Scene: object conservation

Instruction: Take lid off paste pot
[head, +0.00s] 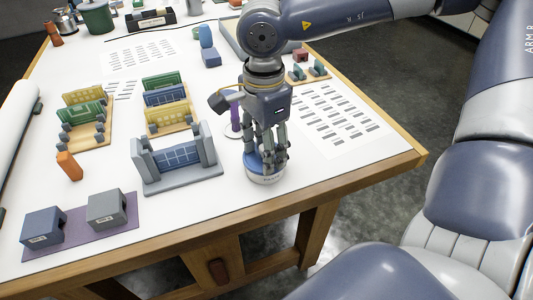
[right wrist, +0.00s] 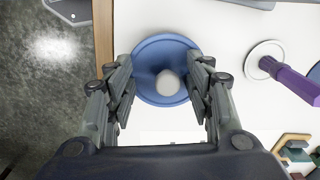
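The paste pot (head: 264,179) is a short white round pot with a label, standing near the table's front edge. Its blue lid (right wrist: 150,93) is on top, with a pale round knob (right wrist: 168,83) in the middle. My right gripper (head: 266,160) points down over the pot and hides much of the lid in the head view. In the right wrist view the gripper (right wrist: 165,75) has its fingers apart on either side of the lid, with the knob between them, clear of both. Whether the fingertips touch the lid's rim cannot be told. My left gripper is not in view.
A purple-handled tool with a white disc (right wrist: 262,52) stands close beside the pot. A grey model with blue panels (head: 180,165) is left of the gripper. Two blocks sit on a purple mat (head: 80,228). Printed sheets (head: 330,118) lie right. The table edge (head: 330,188) is near.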

